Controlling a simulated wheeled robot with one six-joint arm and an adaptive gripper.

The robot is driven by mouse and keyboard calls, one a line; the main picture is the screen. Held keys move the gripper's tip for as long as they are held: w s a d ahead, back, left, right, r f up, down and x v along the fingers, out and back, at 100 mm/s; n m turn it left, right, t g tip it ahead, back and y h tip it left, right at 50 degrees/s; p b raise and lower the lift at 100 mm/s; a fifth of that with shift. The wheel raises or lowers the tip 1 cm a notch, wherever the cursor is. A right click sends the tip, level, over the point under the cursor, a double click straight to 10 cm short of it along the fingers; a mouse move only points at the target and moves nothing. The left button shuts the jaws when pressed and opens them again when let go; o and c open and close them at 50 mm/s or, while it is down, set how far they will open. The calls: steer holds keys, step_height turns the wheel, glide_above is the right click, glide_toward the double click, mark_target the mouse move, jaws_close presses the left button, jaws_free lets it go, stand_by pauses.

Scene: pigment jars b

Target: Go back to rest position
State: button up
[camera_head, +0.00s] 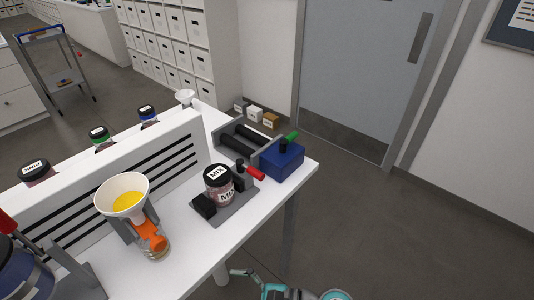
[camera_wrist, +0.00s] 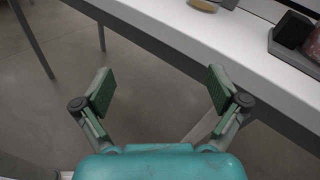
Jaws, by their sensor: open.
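My gripper (camera_wrist: 160,88) is open and empty in the wrist view. Its two green-padded fingers stand apart over the grey floor, beside the white table's front edge. In the head view, teal parts of my arm (camera_head: 275,291) show low at the bottom edge, in front of the table and clear of the things on it. Part of the jar also shows at the wrist view's right edge (camera_wrist: 314,45).
A white funnel (camera_head: 108,203) with yellow powder sits above an orange-filled glass jar (camera_head: 153,241). A blue box (camera_head: 282,160) and black rollers (camera_head: 240,142) stand at the table's right end. A slotted white panel (camera_head: 185,140) runs behind. The floor (camera_head: 410,235) at right is clear.

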steer(key=s+d+f+n+t+h, duration=0.1)
steer(key=s+d+f+t+h, duration=0.25)
steer(key=d+f, duration=0.25)
steer(key=s+d+f+n+t+h, duration=0.1)
steer(key=s+d+f+t+h, duration=0.1)
steer(key=d+f+t+h, duration=0.3)
steer(key=s+d+n+h, duration=0.45)
steer(key=s+d, duration=0.25)
steer(key=d, duration=0.3)
steer(key=s+d+r+n+t+h, duration=0.3)
steer(key=s+d+r+n+t, duration=0.1)
steer(key=s+r+n, duration=0.6)
steer(key=shift+s+d+r, duration=0.2)
steer(key=shift+d+r, duration=0.4)
steer(key=shift+r, duration=0.05)
